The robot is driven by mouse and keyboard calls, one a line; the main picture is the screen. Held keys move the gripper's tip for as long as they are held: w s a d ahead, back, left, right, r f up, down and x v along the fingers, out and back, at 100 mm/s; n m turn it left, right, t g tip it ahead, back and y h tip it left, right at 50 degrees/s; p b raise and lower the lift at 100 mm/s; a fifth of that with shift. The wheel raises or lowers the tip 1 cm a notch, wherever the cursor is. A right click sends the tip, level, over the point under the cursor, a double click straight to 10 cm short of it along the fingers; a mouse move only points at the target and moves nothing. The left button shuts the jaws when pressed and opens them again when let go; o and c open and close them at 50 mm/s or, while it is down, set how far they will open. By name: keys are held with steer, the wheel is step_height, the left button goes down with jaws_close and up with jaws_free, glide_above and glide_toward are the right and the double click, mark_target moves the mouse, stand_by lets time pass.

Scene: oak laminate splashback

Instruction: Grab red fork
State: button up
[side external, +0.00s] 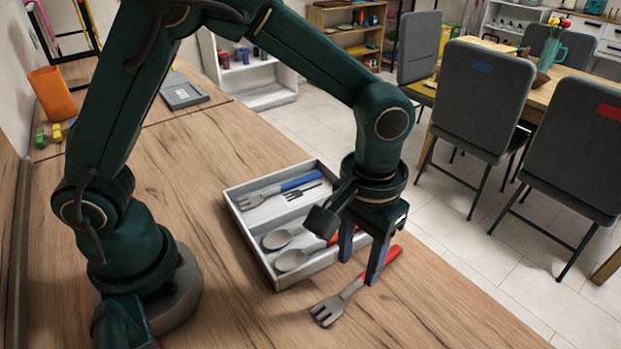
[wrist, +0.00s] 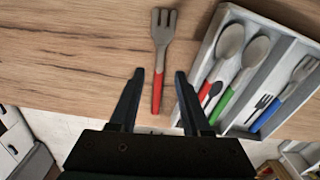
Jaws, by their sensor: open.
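The red fork (side external: 350,291) has a grey head and a red handle. It lies flat on the wooden counter beside the cutlery tray, near the counter edge. In the wrist view the red fork (wrist: 160,60) points away from me, with its red handle end between the fingertips. My gripper (side external: 359,265) is open over the handle, one finger on either side as seen in the wrist view (wrist: 157,75). Nothing is held. In the side view one finger hides part of the handle. I cannot tell how far above the counter the fingertips are.
A pale cutlery tray (side external: 270,265) stands close beside my gripper. It holds two spoons (side external: 290,258), a blue-handled fork (side external: 280,190) and small cutlery. The counter's front edge (side external: 470,290) is near the fork. An orange cup (side external: 52,93) stands far left.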

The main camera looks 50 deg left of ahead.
mark_target(354, 286)
steer(key=shift+f, duration=2.35)
jaws_close()
